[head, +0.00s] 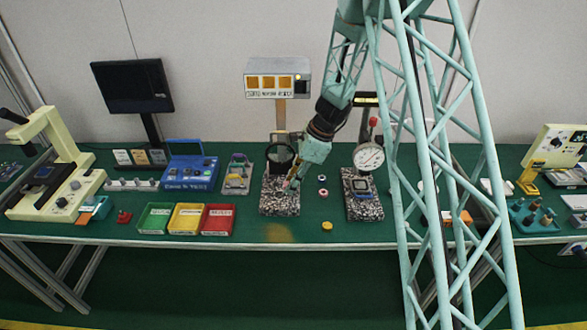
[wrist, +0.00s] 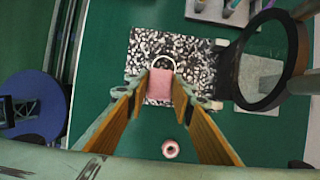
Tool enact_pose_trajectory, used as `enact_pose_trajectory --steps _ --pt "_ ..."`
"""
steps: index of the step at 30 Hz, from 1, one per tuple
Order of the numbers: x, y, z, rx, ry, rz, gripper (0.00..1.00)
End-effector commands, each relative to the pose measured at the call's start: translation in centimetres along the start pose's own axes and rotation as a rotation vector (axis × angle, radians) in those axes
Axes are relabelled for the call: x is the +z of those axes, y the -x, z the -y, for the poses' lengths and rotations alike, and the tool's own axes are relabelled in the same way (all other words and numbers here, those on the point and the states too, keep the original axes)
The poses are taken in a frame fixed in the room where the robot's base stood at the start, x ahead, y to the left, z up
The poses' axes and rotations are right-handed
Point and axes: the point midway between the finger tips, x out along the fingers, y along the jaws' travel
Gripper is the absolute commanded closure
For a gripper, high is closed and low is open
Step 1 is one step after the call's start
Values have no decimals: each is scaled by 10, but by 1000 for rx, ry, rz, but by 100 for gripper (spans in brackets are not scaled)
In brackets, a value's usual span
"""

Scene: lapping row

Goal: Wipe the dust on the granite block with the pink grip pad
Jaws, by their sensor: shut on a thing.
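The granite block (head: 280,203) is speckled black and white and lies on the green bench, below the middle of the head view. It also shows in the wrist view (wrist: 143,45). My gripper (head: 290,184) reaches down over it; in the wrist view its two orange-lined fingers (wrist: 161,84) are shut on the pink grip pad (wrist: 159,86). The pad is over the block's near part; whether it touches the surface I cannot tell. A pale ring (wrist: 163,60) shows at the pad's far end. I cannot tell dust from the block's speckles.
A black-rimmed magnifier (wrist: 264,98) stands close right of the block in the wrist view. A second granite block with a dial gauge (head: 369,157) stands to the right. Small round pieces (head: 323,194) lie between. Green, yellow and red trays (head: 219,232) sit left.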

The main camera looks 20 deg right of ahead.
Motion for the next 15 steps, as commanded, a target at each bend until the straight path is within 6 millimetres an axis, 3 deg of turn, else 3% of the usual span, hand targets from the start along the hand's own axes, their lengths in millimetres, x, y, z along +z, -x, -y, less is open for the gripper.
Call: enact_pose_trajectory --steps 15 --pt "19 43 -1 2 0 -1 89"
